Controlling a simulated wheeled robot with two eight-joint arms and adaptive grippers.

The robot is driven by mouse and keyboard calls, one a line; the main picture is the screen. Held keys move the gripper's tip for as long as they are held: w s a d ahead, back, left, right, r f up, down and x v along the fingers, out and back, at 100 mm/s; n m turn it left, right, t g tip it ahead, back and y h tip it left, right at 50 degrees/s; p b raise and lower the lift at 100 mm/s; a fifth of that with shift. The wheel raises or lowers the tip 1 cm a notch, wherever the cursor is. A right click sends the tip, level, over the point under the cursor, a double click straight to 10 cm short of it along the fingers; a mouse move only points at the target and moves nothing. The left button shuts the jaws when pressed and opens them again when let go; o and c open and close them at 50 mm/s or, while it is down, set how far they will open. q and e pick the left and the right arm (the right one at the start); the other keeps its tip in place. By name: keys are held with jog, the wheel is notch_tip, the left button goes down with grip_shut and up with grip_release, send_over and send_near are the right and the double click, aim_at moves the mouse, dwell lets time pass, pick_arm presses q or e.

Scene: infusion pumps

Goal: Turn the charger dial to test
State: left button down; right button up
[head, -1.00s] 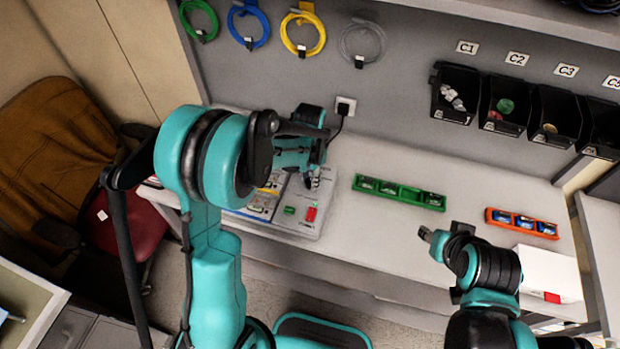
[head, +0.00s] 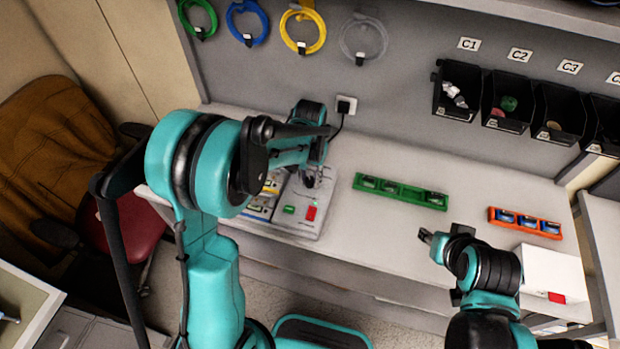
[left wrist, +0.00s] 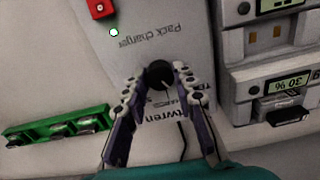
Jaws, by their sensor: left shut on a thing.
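The pack charger (head: 300,222) is a light grey unit on the bench, partly hidden by my left arm in the head view. In the left wrist view its panel (left wrist: 140,55) reads "Pack Charger". The black round dial (left wrist: 160,74) sits on that panel between my left fingertips. My left gripper (left wrist: 159,82) is shut on the dial; it also shows in the head view (head: 314,176). The dial's pointer setting cannot be made out.
A green tray (head: 410,195) with packs lies right of the charger. An orange tray (head: 523,224) and a white box (head: 550,277) are farther right. Black bins (head: 512,122) hang on the wall. A black plug (head: 344,106) is in the wall socket.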

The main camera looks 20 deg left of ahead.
aim_at(310, 180)
pick_arm(q)
jog(key=shift+n, duration=1.5)
jog(key=c, duration=1.2)
grip_release()
notch_tip(310, 180, up, 12)
